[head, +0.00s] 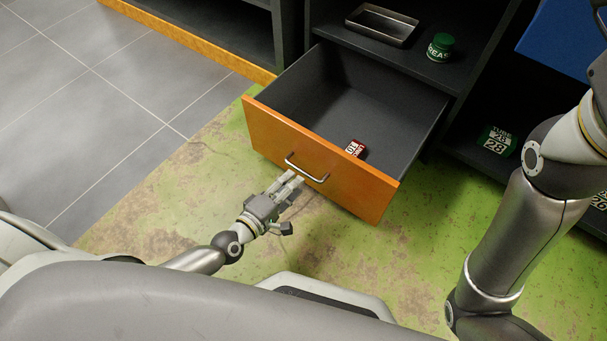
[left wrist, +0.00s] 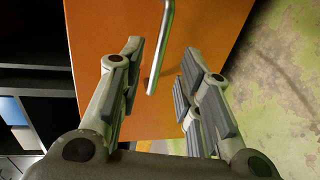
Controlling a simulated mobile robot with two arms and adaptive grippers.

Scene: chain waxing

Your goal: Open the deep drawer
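The deep drawer (head: 300,160) has an orange front and a dark grey inside, and it stands pulled well out of the dark cabinet. Its metal bar handle (head: 306,169) is on the front panel. My left gripper (head: 293,180) is at the handle, low in front of the panel. In the left wrist view, its two fingers (left wrist: 158,75) are spread apart, with the handle (left wrist: 161,50) ahead of and between them and a gap on both sides. My right arm shows at the right, but its gripper is out of view.
A metal tray (head: 382,25) and a green-lidded jar (head: 440,47) stand on the shelf above. A green box (head: 497,140) sits in the right compartment. Green floor is clear around the drawer.

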